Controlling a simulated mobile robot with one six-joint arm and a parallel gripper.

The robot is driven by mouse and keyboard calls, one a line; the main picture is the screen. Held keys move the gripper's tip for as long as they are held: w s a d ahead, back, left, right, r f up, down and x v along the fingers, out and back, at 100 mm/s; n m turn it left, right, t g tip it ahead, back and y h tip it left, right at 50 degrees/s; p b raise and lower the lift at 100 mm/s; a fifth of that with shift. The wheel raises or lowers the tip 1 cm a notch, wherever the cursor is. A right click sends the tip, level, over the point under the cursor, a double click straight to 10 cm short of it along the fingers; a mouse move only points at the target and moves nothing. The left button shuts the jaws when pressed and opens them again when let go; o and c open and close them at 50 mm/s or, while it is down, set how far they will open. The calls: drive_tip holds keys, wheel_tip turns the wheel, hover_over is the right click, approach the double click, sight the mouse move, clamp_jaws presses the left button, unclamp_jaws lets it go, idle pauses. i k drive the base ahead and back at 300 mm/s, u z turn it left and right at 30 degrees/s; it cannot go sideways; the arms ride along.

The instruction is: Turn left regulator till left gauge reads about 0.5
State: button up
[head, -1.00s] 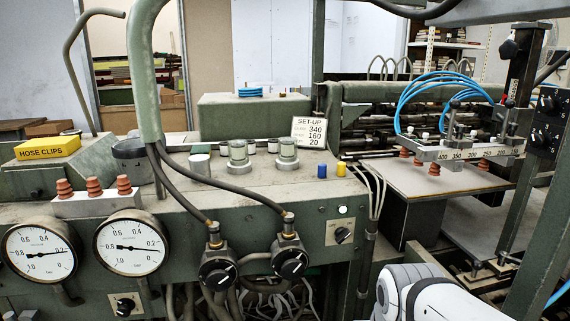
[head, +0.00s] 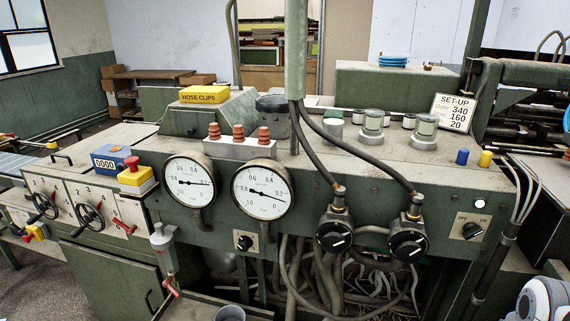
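The left gauge (head: 188,190) is a white dial in a dark rim on the green panel; its needle points right, near the low end, roughly 0.2. The right gauge (head: 263,195) beside it has its needle pointing right and slightly down. The left regulator (head: 334,237) is a black knob with a white pointer line, under a brass fitting and black hose. The right regulator (head: 408,243) is a similar knob to its right. Nothing touches either knob. My gripper is not in view; only a white and grey part of my arm shows at the bottom right corner.
Loose hoses (head: 330,280) hang below. A set-up card (head: 453,113) and yellow hose clips box (head: 205,94) stand on top. Space before the knobs looks clear.

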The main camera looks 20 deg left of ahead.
sight(334, 239)
drive_tip(key=u, duration=0.1)
drive_tip(key=k, duration=0.55)
drive_tip(key=z, duration=2)
drive_tip(key=k, duration=1.25)
drive_tip(key=u, duration=1.1)
drive_tip(key=i, duration=1)
drive_tip(key=u, duration=0.1)
